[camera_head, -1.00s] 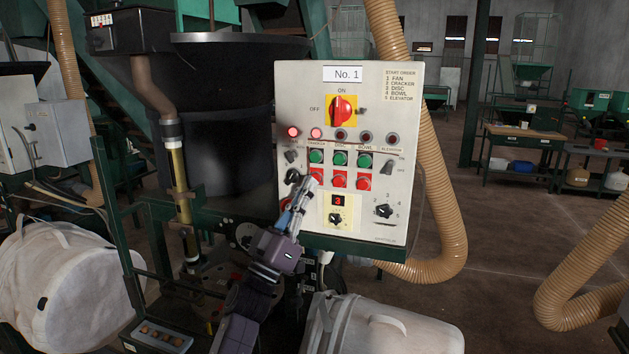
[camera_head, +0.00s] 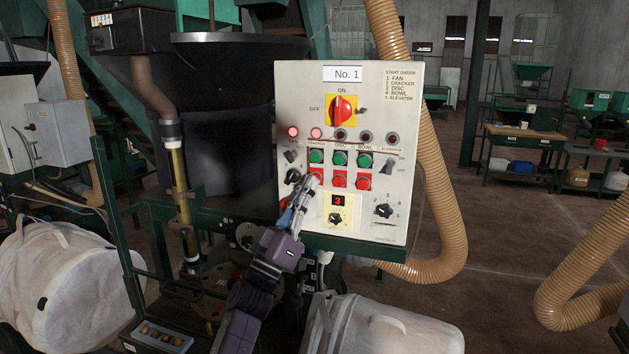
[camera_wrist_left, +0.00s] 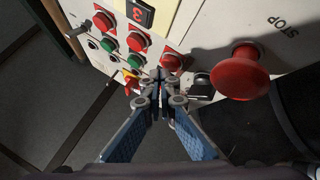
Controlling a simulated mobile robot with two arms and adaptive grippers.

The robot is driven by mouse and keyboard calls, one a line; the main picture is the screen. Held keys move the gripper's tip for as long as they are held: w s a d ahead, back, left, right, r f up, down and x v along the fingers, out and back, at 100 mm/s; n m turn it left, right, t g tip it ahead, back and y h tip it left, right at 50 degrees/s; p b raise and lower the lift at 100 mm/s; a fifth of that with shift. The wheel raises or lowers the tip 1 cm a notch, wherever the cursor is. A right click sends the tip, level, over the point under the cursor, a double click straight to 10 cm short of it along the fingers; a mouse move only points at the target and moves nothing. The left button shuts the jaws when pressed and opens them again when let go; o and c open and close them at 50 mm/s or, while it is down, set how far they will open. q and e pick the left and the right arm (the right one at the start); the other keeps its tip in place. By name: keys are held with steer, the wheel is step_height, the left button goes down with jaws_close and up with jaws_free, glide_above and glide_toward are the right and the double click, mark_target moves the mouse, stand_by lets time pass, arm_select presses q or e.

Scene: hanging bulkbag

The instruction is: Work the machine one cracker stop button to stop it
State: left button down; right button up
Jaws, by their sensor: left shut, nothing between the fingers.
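The control panel (camera_head: 400,120) marked No. 1 stands in front of me. Its cracker stop button (camera_head: 318,172) is the red one at the left of the red row, partly covered by my gripper; it also shows in the left wrist view (camera_wrist_left: 172,62). The green cracker button (camera_head: 316,156) is above it. The cracker lamp (camera_head: 316,133) is lit red. My left gripper (camera_head: 312,181) is shut and empty, its tips at the cracker stop button. In the left wrist view the fingertips (camera_wrist_left: 160,76) overlap its edge; I cannot tell whether they touch. My right gripper is not in view.
A large red mushroom button (camera_wrist_left: 240,72) marked STOP is close beside the gripper. A black selector knob (camera_wrist_left: 201,86) is also near. Red disc (camera_head: 340,180) and bowl (camera_head: 363,182) buttons are to the right. A white bulk bag (camera_head: 65,285) is at the left.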

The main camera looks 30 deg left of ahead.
arm_select(q)
steer(key=shift+w+a, duration=0.15)
steer(key=shift+w, duration=0.3)
stand_by(0.5)
steer(key=shift+s+y, duration=0.2)
steer(key=shift+y, duration=0.1)
steer(key=shift+s+d+p, duration=0.25)
steer(key=shift+s+p, duration=0.05)
steer(key=shift+s, duration=0.35)
steer(key=s+p, duration=0.1)
steer(key=s, duration=0.1)
steer(key=s+d+p, duration=0.1)
steer(key=s, duration=0.1)
steer(key=shift+s, duration=0.4)
stand_by(0.6)
